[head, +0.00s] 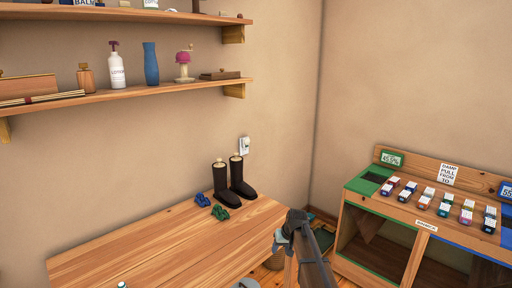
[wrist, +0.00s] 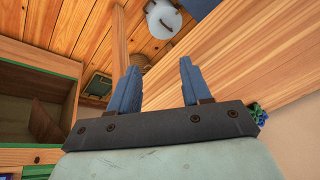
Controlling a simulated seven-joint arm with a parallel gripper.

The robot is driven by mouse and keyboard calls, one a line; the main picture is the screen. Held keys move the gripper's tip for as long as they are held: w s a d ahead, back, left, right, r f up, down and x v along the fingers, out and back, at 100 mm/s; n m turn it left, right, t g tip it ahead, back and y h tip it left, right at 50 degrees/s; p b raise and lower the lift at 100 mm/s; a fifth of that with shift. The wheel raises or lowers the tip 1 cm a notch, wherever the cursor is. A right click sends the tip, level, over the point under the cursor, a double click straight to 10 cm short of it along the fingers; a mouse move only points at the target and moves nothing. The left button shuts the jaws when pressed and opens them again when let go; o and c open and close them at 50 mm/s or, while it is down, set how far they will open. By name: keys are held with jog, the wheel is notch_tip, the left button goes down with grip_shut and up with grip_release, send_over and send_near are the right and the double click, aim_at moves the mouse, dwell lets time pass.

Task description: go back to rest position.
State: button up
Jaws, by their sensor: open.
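My gripper (wrist: 158,70) shows in the wrist view with its two blue fingers standing apart and nothing between them. In the head view my dark arm comes up from the bottom edge, right of the wooden table (head: 140,250); the fingers cannot be made out there. In the wrist view the table (wrist: 240,60) is a plank surface to the right of the fingers, and the plank floor (wrist: 100,25) shows beyond them.
Black boots (head: 221,182), a blue item (head: 202,200) and a green item (head: 220,212) are at the table's back right. A cabinet (head: 420,215) with several small coloured items stands at right. Shelves (head: 130,95) hang above the table. The table's middle is clear.

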jog(key=s+d+f+m+g+h, duration=0.1)
jog(key=s+d+f+g, duration=0.15)
jog(key=s+f, duration=1.1)
jog(key=s+d+f+g, duration=0.2)
jog(key=s+f+g, duration=0.1)
jog(key=s+f, duration=1)
jog(key=s+d+f+g, duration=0.1)
jog(key=s+f, duration=0.3)
jog(key=s, duration=1.3)
jog(key=s+d+f+g+h, duration=0.1)
jog(key=s+f+g, duration=0.2)
jog(key=s, duration=1.3)
jog(key=shift+s+f+g, duration=0.35)
jog(key=shift+s+f, duration=0.05)
jog(key=shift+f, duration=0.05)
